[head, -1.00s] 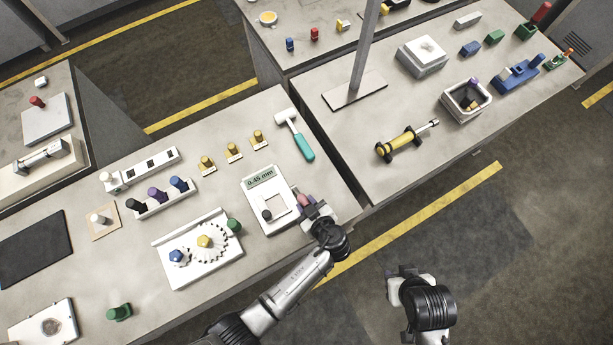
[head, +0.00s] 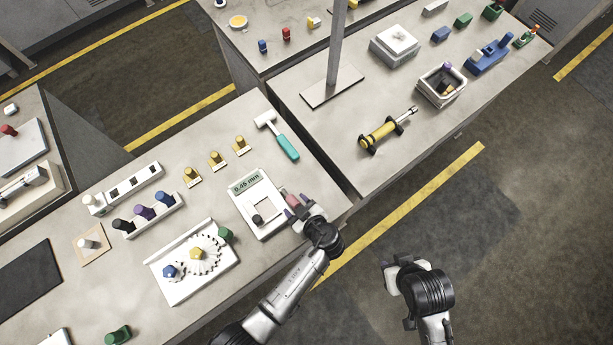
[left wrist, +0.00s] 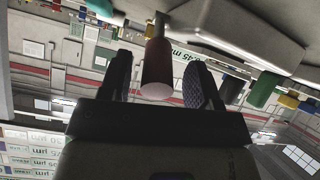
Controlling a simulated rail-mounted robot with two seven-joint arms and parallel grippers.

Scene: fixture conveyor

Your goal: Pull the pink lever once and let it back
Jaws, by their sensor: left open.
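The pink lever (head: 289,197) sticks out from the right side of a white gauge device (head: 243,208) whose display reads 0.45 mm. In the head view my left gripper (head: 299,207) is at the lever and partly hides it. In the left wrist view the lever's pink handle (left wrist: 157,70) stands between the two fingers of my open left gripper (left wrist: 158,88), with gaps on both sides. My right gripper (head: 390,281) is away from the bench, over the floor at the lower right. Its finger opening is not clear.
A gear fixture (head: 190,285) stands left of the gauge device on the bench. A teal-handled hammer (head: 288,147) lies behind it. A second bench with a yellow cylinder tool (head: 378,137) is at the right. The floor near my right arm is clear.

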